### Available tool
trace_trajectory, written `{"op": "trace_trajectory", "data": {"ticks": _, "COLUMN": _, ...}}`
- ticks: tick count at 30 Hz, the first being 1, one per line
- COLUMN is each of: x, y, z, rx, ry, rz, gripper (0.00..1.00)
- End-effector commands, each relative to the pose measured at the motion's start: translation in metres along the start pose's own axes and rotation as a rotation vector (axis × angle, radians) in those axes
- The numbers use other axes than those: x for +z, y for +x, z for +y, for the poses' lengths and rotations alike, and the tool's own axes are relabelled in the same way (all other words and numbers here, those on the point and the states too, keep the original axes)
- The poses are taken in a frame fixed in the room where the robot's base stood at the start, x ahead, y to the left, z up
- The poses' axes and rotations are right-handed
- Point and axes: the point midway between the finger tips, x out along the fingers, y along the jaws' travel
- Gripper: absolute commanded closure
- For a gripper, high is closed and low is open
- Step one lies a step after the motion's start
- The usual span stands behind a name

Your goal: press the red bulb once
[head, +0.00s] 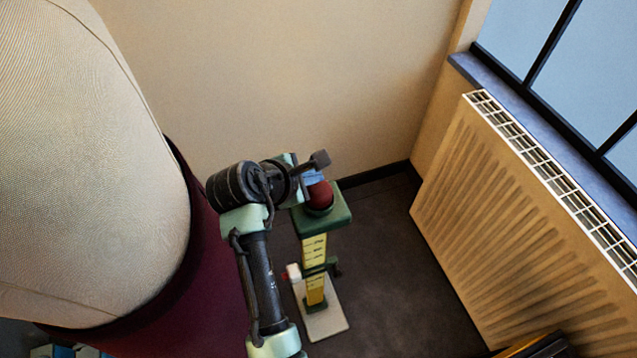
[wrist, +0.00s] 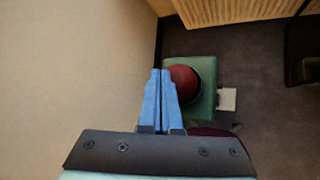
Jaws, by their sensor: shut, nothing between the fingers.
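The red bulb (head: 320,195) is a dark red dome set in a dark ring on top of a green block. The block (head: 338,214) sits on a yellow post with dark markings, which stands on a pale base plate (head: 327,323) on the floor. In the wrist view the bulb (wrist: 184,82) shows just right of the blue fingertips, its left side partly hidden by them. My gripper (wrist: 160,72) is shut with nothing between its fingers. In the head view my gripper (head: 313,178) is at the bulb's upper left; I cannot tell whether it touches.
A ribbed radiator (head: 520,210) stands along the right wall under a window. A beige wall (head: 270,80) is close behind the post. A large pale, rounded form (head: 90,170) with a maroon lower part fills the left. The dark floor (head: 400,270) between post and radiator is clear.

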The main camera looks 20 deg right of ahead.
Motion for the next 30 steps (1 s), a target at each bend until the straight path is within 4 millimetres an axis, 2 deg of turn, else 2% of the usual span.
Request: {"op": "trace_trajectory", "data": {"ticks": 30, "x": -0.0065, "y": 0.0092, "z": -0.0068, "rx": -0.001, "ry": -0.001, "rz": 0.0, "gripper": 1.0}}
